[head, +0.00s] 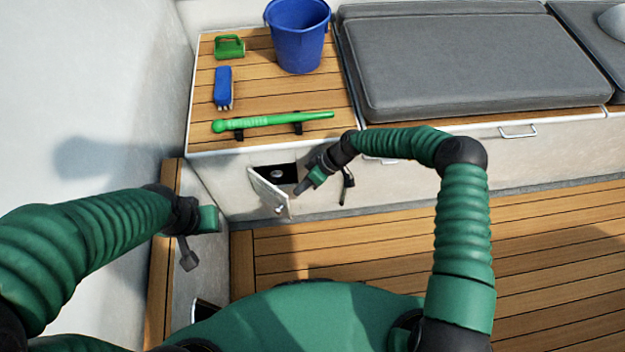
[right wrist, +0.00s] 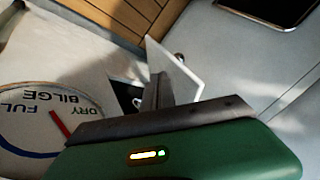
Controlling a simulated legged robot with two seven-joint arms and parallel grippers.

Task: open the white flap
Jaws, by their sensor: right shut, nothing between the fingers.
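The white flap (head: 268,194) stands ajar, tilted out from the bench's front wall. A dark opening (head: 280,173) with a pale round thing inside shows behind it. My right gripper (head: 299,190) is shut and empty, just right of the flap's outer edge. In the right wrist view the flap (right wrist: 178,70) stands out beside my gripper's dark finger (right wrist: 156,92); I cannot tell whether they touch. My left gripper (head: 190,254) hangs at the left, well apart from the flap; its finger state is unclear.
A grey cushion (head: 470,60) lies to the right. A bilge gauge (right wrist: 50,118) shows in the right wrist view. The wooden floor (head: 400,235) is clear.

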